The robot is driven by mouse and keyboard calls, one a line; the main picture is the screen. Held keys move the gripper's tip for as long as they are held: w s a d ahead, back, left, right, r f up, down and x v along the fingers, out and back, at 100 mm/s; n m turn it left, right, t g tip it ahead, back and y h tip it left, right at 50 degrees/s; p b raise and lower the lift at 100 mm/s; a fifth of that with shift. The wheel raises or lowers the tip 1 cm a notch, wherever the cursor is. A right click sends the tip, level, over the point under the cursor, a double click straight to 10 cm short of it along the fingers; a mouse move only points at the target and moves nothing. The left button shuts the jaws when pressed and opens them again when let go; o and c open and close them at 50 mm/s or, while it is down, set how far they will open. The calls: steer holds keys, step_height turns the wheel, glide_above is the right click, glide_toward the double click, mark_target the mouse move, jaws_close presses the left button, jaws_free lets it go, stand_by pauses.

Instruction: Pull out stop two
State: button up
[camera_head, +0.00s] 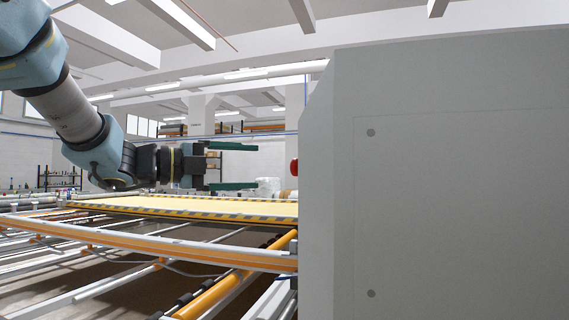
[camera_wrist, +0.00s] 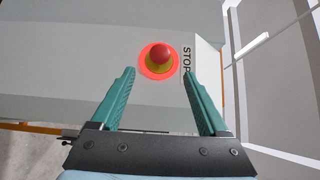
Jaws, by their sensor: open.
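A red mushroom stop button (camera_wrist: 160,57) with a yellow base and a glowing red ring sits on a light grey panel in the wrist view, beside the printed word STOP. In the head view a small part of a red button (camera_head: 294,167) shows at the left edge of the big grey cabinet. My gripper (camera_head: 255,166) is open and empty, its two green fingers pointing at the button with a gap before it. In the wrist view the fingertips (camera_wrist: 159,72) lie to either side of the button. No number shows on the label.
The grey cabinet (camera_head: 450,180) fills the right of the head view and hides what lies behind it. A yellow quilting bed (camera_head: 200,206) with orange rails (camera_head: 150,240) and rollers lies below my arm. Free air surrounds my gripper above the bed.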

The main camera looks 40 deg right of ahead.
steer(key=p+x, duration=0.3)
steer(key=x, duration=0.6)
steer(key=shift+d, duration=0.1)
jaws_close()
stand_by(0.4)
